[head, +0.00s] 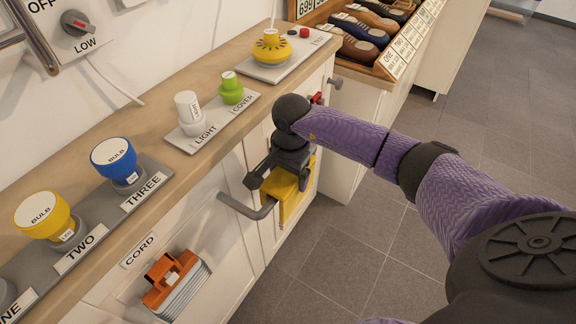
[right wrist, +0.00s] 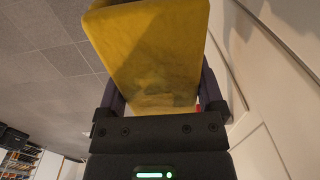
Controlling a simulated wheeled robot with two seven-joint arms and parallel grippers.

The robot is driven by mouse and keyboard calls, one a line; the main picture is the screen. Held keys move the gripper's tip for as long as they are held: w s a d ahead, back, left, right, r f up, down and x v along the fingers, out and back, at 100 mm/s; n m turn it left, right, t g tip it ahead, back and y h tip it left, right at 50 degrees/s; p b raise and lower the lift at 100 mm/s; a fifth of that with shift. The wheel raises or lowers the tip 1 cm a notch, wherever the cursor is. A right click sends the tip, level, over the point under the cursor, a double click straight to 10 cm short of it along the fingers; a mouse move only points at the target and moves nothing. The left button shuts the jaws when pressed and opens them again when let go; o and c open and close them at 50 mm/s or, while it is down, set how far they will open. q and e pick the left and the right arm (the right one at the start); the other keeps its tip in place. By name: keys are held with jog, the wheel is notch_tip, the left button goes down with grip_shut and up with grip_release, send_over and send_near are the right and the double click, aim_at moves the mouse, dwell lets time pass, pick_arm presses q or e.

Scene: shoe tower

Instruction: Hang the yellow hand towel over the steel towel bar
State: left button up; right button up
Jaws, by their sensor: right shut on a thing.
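The yellow hand towel (head: 290,207) hangs from my right gripper (head: 283,172) in front of the cabinet face. The right gripper is shut on it. In the right wrist view the towel (right wrist: 152,45) spreads between the fingers of the gripper (right wrist: 160,92). A grey bar (head: 246,211), which looks like the steel towel bar, sticks out from the cabinet front. Its near end lies just left of the towel in the head view; whether they touch is unclear. My left gripper is not in view.
The wooden counter (head: 190,80) above holds yellow and blue bulbs (head: 114,158) on a labelled strip, and a light and cover tray. An orange cord holder (head: 172,280) is on the cabinet front below. A shoe rack (head: 365,30) stands behind. Tiled floor at right is clear.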

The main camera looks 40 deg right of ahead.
jog(key=o, duration=1.2)
notch_tip(320, 180, up, 10)
jog(key=p, duration=0.4)
jog(key=shift+s, duration=0.15)
